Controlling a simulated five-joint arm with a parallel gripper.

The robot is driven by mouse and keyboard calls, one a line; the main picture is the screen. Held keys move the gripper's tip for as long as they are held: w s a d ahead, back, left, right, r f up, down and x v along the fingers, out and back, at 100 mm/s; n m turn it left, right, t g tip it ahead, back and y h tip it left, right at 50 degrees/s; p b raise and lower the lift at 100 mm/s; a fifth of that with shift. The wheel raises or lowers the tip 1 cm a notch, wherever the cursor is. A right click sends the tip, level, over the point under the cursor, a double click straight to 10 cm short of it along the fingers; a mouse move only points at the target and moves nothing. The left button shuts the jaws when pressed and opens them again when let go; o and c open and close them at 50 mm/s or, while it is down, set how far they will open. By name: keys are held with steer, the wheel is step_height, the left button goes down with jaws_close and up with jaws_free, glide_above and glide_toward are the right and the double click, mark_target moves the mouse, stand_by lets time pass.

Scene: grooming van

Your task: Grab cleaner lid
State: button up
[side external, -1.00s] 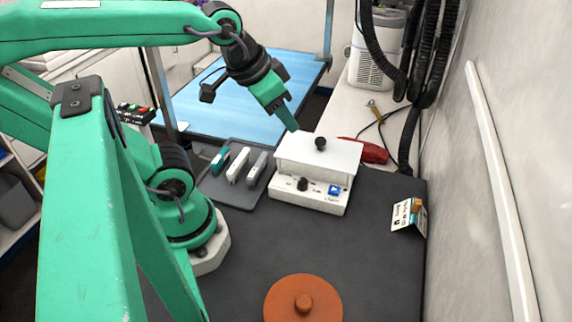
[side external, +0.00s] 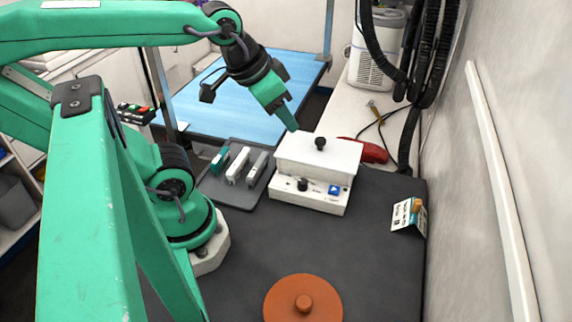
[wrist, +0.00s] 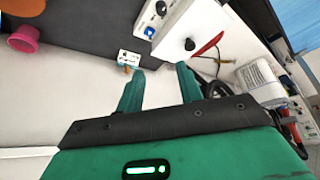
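The cleaner lid (side external: 335,158) is a white box-like cover with a black knob (side external: 320,144) on top. It sits on the white cleaner base (side external: 315,197), which has a black dial and a blue button on its front. In the wrist view the lid (wrist: 205,28) and knob (wrist: 190,44) lie beyond the fingertips. My gripper (side external: 292,124) is above and behind the lid, to the left of the knob, apart from it. In the wrist view my gripper (wrist: 161,69) is open, with nothing between its fingers.
A grey tray (side external: 240,200) with several clippers stands left of the cleaner. An orange knobbed disc (side external: 303,300) lies on the dark mat (side external: 350,250) in front. A small card (side external: 408,216) stands at right. A red tool (side external: 372,152) lies behind the lid. Mid-mat is clear.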

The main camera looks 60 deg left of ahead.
steer(key=shift+o, duration=0.2)
steer(key=shift+o, duration=1.4)
steer(key=shift+w, duration=0.15)
steer(key=w+a+f+m+g, duration=0.1)
steer(key=w+a+f+m, duration=0.1)
steer(key=w, duration=0.2)
steer(key=w+a+f+m+g, duration=0.1)
steer(key=w+a+m+g, duration=0.1)
steer(key=w, duration=0.2)
steer(key=w+a+f+m+g, duration=0.2)
steer(key=w, duration=0.2)
steer(key=shift+w+a+f, duration=0.1)
steer(key=shift+a+f, duration=0.25)
steer(key=shift+w+a+f+m+g, duration=0.3)
steer(key=shift+w+a+f+m, duration=0.05)
steer(key=shift+w+f+m, duration=0.1)
